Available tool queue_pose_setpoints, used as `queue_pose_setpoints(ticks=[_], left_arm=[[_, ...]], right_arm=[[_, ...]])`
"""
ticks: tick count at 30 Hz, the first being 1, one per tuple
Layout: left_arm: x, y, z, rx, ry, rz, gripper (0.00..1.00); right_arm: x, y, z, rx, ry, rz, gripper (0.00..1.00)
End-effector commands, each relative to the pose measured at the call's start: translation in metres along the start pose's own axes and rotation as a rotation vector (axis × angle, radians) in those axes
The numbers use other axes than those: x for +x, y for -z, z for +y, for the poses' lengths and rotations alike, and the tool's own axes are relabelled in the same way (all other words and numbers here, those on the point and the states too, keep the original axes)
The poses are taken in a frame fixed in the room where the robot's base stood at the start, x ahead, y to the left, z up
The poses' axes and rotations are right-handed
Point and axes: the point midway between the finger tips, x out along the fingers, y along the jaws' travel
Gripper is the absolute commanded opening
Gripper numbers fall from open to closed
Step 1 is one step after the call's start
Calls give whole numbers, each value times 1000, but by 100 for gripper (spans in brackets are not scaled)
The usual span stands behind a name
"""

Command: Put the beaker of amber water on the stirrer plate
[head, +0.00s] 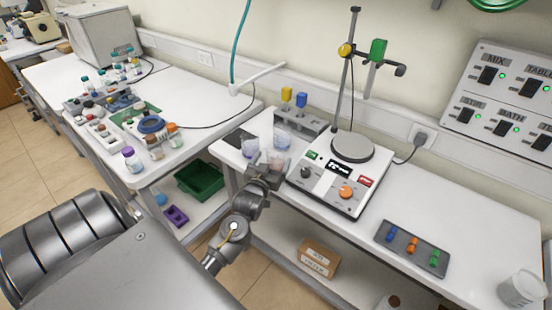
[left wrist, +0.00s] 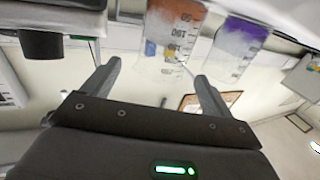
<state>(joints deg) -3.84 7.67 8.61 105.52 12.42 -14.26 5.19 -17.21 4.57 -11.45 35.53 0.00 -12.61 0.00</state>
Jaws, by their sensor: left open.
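The beaker of amber water (left wrist: 178,32) is clear with dark markings and shows an orange tint in the left wrist view. It lies ahead of my left gripper (left wrist: 155,85), whose fingers are apart, nearer the right finger. The stirrer plate (head: 352,147) is a round grey disc on a white stirrer, right of the gripper, and is bare. My right gripper is not in view.
A beaker with purple liquid (head: 250,150) stands just left of the amber one; it also shows in the left wrist view (left wrist: 240,46). A stand rod (head: 346,80) rises behind the stirrer. A dark tray (head: 411,248) lies right.

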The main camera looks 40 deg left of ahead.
Motion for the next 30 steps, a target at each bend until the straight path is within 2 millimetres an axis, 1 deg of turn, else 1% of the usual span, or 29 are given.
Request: queue_pose_setpoints(ticks=[4, 6, 8, 12, 16, 19, 25, 26, 30], left_arm=[[3, 0, 0, 0, 1, 0, 86], [7, 2, -1, 0, 1, 1, 86], [14, 4, -1, 0, 1, 0, 86], [35, 5, -3, 1, 2, -1, 86], [49, 2, -3, 0, 1, 0, 86], [54, 1, -3, -1, 1, -1, 86], [54, 0, -3, -1, 0, 0, 86], [54, 0, -3, -1, 1, 0, 83], [54, 0, -3, 0, 1, 0, 65]], right_arm=[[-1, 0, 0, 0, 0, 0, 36], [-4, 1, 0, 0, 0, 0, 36], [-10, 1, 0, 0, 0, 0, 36], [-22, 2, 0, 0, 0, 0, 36], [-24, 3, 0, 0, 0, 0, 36], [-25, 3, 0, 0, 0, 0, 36], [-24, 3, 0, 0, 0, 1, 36], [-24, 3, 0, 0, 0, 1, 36], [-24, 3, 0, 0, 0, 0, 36]])
